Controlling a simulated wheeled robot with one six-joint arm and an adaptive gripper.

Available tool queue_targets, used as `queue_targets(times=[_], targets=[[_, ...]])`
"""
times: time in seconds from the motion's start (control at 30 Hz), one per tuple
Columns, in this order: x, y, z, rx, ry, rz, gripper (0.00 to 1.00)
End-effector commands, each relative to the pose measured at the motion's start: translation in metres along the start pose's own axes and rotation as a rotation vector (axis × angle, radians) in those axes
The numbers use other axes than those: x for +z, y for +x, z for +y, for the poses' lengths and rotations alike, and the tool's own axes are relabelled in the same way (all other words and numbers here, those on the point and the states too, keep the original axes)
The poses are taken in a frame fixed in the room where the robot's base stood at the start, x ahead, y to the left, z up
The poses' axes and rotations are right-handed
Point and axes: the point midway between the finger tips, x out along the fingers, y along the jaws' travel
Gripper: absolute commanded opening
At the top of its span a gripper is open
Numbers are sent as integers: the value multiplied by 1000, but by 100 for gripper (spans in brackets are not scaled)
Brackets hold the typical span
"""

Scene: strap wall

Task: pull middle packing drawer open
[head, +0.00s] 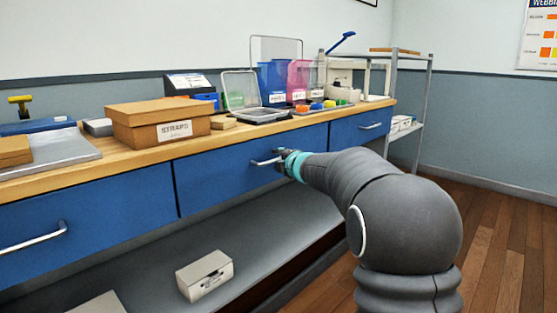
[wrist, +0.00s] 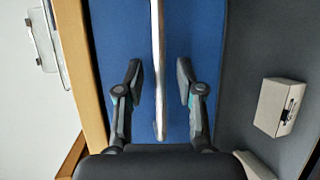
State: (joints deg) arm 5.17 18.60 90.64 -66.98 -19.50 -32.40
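The middle packing drawer (head: 215,178) has a blue front and looks flush with the drawers on both sides. Its silver bar handle (head: 263,162) shows just left of my gripper (head: 287,162) in the head view, where the arm partly hides it. In the wrist view the handle (wrist: 157,60) runs down the picture and ends between the two fingers of my gripper (wrist: 160,85). The fingers stand apart, one on each side of the bar, with a gap on both sides. The blue drawer front (wrist: 205,50) lies behind them.
A left drawer (head: 90,225) and a right drawer (head: 350,130) flank it. The wooden benchtop (head: 160,146) above holds a cardboard box (head: 160,122), bins and a clear case (head: 243,95). A white box (head: 205,275) sits on the lower shelf. Floor (head: 500,240) is clear at right.

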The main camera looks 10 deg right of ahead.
Motion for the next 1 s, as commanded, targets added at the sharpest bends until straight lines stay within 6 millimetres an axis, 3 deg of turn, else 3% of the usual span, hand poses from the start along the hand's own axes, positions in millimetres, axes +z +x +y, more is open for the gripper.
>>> queue_targets(times=[0.4,0.57,1.0], targets=[[0,8,0,0,0,0,37],[0,7,0,0,0,0,0],[4,4,0,1,0,-1,0]])
